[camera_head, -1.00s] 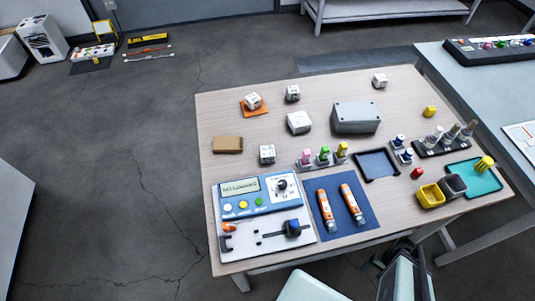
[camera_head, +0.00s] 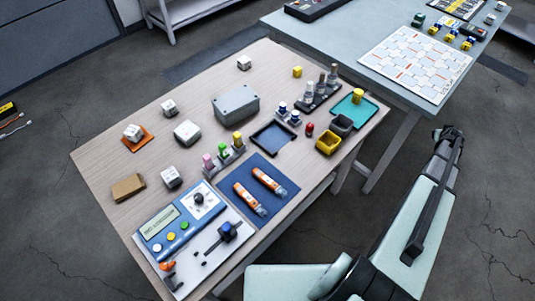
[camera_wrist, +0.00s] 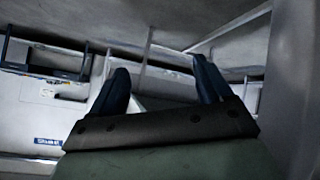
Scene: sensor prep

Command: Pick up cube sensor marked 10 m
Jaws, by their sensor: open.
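Several small white cube sensors stand on the wooden table (camera_head: 100,158) in the head view. One cube (camera_head: 133,132) is on an orange pad. Other cubes are beside it (camera_head: 169,107), near the table's middle (camera_head: 187,133), by the blue device (camera_head: 171,177) and at the far edge (camera_head: 244,62). Their markings are too small to read, so I cannot tell which says 10 m. My gripper (camera_wrist: 162,78) shows in the wrist view with two dark fingers apart and nothing between them. My arm is right of the wooden table in the head view, away from the cubes.
A grey box (camera_head: 236,103) stands behind the cubes' right side. A brown block (camera_head: 128,187), colored pegs, orange pens on a blue mat (camera_head: 282,200), yellow and grey bins (camera_head: 328,143) and a teal tray (camera_head: 346,112) crowd the table. A pale-blue table (camera_head: 330,40) stands behind right.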

